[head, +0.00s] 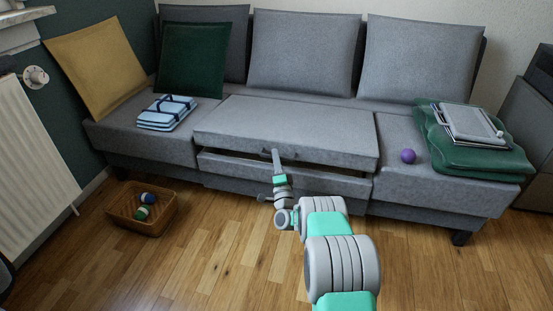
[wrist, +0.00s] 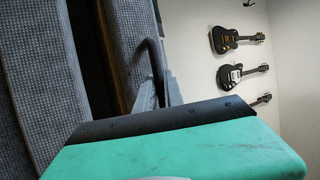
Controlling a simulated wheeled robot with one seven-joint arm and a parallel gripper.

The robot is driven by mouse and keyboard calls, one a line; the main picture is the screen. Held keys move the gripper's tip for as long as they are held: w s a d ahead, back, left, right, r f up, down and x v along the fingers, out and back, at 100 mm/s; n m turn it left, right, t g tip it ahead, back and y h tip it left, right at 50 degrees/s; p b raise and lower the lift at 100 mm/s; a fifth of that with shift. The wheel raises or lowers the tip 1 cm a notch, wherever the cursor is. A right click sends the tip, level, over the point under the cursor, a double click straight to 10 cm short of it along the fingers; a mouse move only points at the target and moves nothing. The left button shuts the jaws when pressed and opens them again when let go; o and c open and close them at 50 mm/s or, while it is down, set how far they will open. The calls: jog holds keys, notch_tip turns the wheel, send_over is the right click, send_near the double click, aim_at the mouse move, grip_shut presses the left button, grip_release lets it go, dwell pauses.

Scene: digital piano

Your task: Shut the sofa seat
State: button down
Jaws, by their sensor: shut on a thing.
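The grey sofa's middle seat (head: 300,122) is a wide cushioned lid. It is raised at the front, with a dark gap (head: 325,172) between it and the sofa's front panel (head: 325,186). My gripper (head: 275,153) is at the seat's front edge, left of its middle, shut on the dark handle (head: 265,154). In the wrist view the curved handle (wrist: 152,52) runs down between my gripper's fingers (wrist: 161,90). The wrist view also shows grey fabric (wrist: 40,80) and the dark opening on the left. The fingertips are small in the head view.
Folded blue cloths (head: 166,112) lie on the left seat. A purple ball (head: 408,156) and a green blanket (head: 470,155) lie on the right seat. A wicker basket (head: 152,226) stands on the floor at left. Guitars (wrist: 235,39) hang on the wall. The front floor is clear.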

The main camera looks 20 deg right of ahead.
jog(key=shift+w+d+r, duration=0.1)
jog(key=shift+d+r, duration=0.2)
jog(key=shift+r, duration=0.15)
jog(key=c, duration=1.6)
grip_release()
jog(key=shift+f, duration=0.1)
jog(key=shift+o, duration=0.7)
jog(key=shift+a+f, duration=0.1)
jog(key=shift+a, duration=0.2)
jog(key=shift+w+a+f, duration=0.1)
jog(key=shift+w+a, duration=0.05)
jog(key=shift+a, duration=0.1)
jog(key=shift+d, duration=0.1)
